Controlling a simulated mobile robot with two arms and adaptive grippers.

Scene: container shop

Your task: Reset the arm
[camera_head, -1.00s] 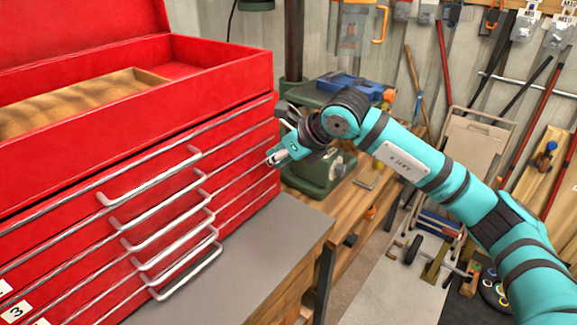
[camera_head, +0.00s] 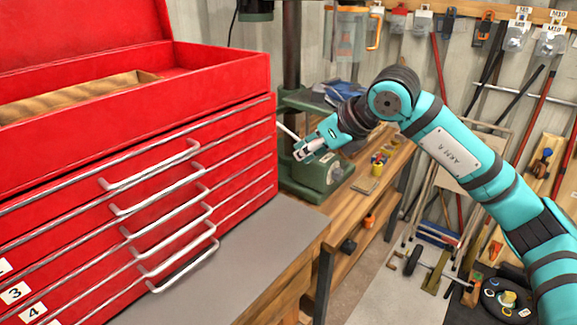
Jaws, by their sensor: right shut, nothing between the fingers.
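My right arm comes in from the right in the head view. Its gripper (camera_head: 303,152) is shut and empty, pointing left, in the air to the right of the red tool chest (camera_head: 225,92). It hangs in front of the green drill press (camera_head: 317,176) and appears apart from the chest. My left gripper is not in view.
The chest has several drawers with metal handles (camera_head: 180,238) and an open top tray holding a wooden piece (camera_head: 75,97). A bare grey tabletop (camera_head: 235,260) lies before it. A wooden workbench (camera_head: 345,215) stands behind. Long-handled tools and a folded cart (camera_head: 465,150) stand at right.

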